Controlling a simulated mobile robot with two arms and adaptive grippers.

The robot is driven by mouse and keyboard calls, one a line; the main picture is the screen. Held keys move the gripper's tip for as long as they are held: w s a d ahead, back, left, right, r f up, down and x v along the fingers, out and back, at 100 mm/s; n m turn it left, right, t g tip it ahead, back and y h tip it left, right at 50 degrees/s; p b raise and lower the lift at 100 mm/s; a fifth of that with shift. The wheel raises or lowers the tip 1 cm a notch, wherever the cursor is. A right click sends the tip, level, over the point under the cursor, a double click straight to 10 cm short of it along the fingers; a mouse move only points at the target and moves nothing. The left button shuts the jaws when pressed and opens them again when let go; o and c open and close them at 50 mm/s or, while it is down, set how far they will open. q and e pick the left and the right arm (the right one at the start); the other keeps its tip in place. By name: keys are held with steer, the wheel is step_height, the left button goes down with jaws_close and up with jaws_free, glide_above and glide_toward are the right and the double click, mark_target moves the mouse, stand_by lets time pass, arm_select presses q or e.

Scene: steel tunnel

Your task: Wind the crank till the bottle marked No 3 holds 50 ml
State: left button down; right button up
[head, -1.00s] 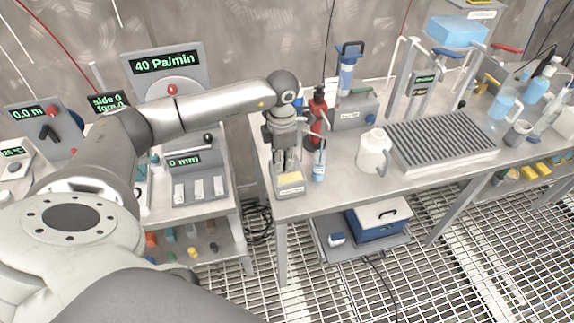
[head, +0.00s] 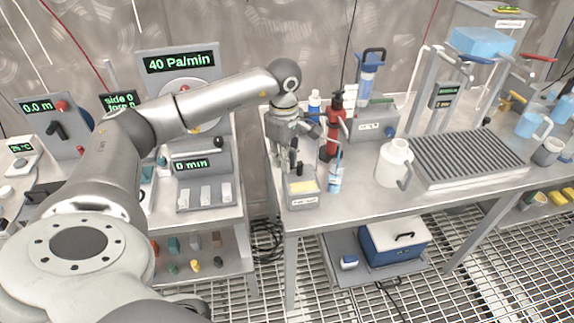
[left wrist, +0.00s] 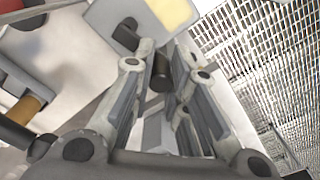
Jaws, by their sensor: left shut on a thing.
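My left gripper (head: 291,168) reaches down from above at the front left corner of the long bench. In the left wrist view its fingers (left wrist: 163,95) are shut on a dark round knob (left wrist: 160,76), which looks like the crank's handle. Right beside it is a small grey box (head: 302,199) with a pale yellow panel, also in the left wrist view (left wrist: 110,18). A small bottle (head: 335,180) with light blue liquid stands right of the box, below a thin spout. Its label and level are too small to read. My right gripper is not in view.
A red pump-like bottle (head: 334,125) and a white jug (head: 394,163) stand on the bench behind and to the right. A ribbed grey tray (head: 470,158) lies farther right. An instrument cart with displays (head: 190,165) stands to the left, across a narrow gap.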

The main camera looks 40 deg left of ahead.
arm_select(q)
steer(key=shift+w+a+m+b, duration=0.25)
steer(key=shift+a+m+b, duration=0.2)
steer(key=shift+m, duration=0.65)
steer(key=shift+r, duration=0.1)
steer(key=c, duration=1.4)
jaws_free()
steer(key=shift+o, duration=0.2)
step_height(320, 180, up, 12)
